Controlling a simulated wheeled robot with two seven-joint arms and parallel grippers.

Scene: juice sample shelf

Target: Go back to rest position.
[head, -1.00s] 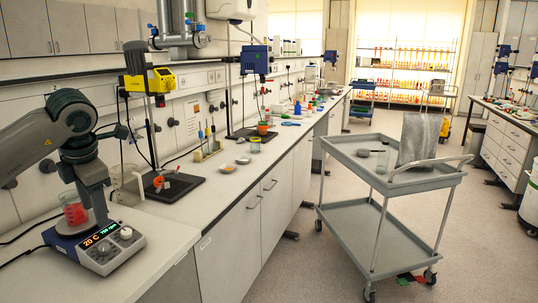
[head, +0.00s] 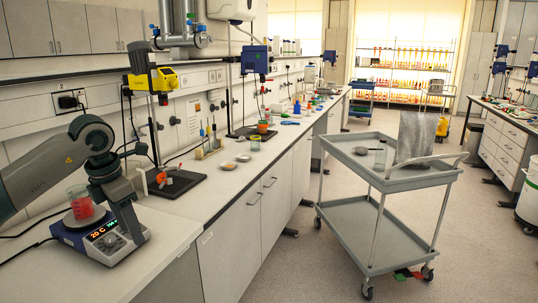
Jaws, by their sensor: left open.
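My left arm comes in from the left and bends down. Its gripper (head: 134,232) hangs at the right side of the hotplate stirrer, in front of the display's right end. The jaws are open and I see nothing held in them. The blue and white hotplate stirrer (head: 72,241) stands on the near left bench, its display lit with an orange 20 C. A glass beaker with red liquid (head: 82,207) stands upright on its plate, left of the gripper and apart from it. My right gripper is out of view.
The white bench (head: 225,190) runs along the left wall with stirrer stands, dishes and bottles. A grey cart (head: 410,184) with a glass and a small dish on top stands right of the middle. The floor between bench and cart (head: 285,270) is clear. A second bench (head: 510,120) stands far right.

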